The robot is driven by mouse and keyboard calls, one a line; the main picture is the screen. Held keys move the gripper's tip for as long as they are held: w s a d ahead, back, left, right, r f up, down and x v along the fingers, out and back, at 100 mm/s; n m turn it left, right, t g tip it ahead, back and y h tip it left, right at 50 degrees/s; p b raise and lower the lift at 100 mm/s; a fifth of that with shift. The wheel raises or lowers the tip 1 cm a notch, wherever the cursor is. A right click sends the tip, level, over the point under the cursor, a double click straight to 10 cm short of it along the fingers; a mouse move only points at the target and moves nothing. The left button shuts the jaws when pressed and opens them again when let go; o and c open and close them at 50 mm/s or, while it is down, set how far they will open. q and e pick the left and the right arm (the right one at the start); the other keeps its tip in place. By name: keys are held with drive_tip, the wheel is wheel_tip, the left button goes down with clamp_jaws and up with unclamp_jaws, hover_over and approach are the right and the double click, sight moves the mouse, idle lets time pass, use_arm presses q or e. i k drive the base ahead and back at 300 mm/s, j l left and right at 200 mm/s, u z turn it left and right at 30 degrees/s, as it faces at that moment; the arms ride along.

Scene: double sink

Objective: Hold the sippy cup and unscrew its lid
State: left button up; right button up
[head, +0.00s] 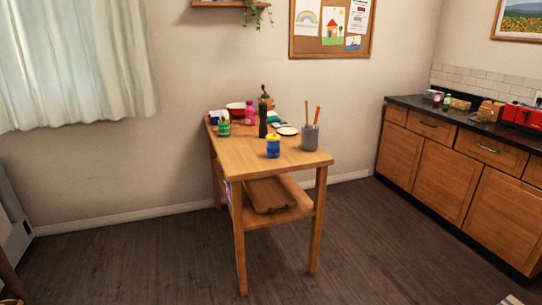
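A small blue cup with a yellow band near its top (273,146) stands upright on the wooden table near its front edge. It looks like the sippy cup, but it is too small to make out its lid in detail. A green container (223,128) stands at the table's left side, and a pink bottle (249,116) is further back. Neither of my grippers shows in the head view.
The wooden table (290,158) also holds a dark pepper mill (262,122), a grey utensil holder (309,138), a plate (287,131) and a red bowl (235,109). A dark counter (408,102) runs along the right. The floor (150,262) before the table is clear.

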sight(273, 148)
drive_tip(key=i+l+u, duration=0.1)
drive_tip(key=l, duration=0.2)
drive_tip(key=i+l, duration=0.25)
drive_tip(key=i+l+u, duration=0.15)
drive_tip(key=i+l, duration=0.15)
drive_tip(key=i+l+u, duration=0.3)
drive_tip(key=i+l, duration=0.2)
drive_tip(key=l, duration=0.25)
drive_tip(key=i+l+u, duration=0.15)
drive_tip(key=l, duration=0.25)
drive_tip(key=i, duration=0.1)
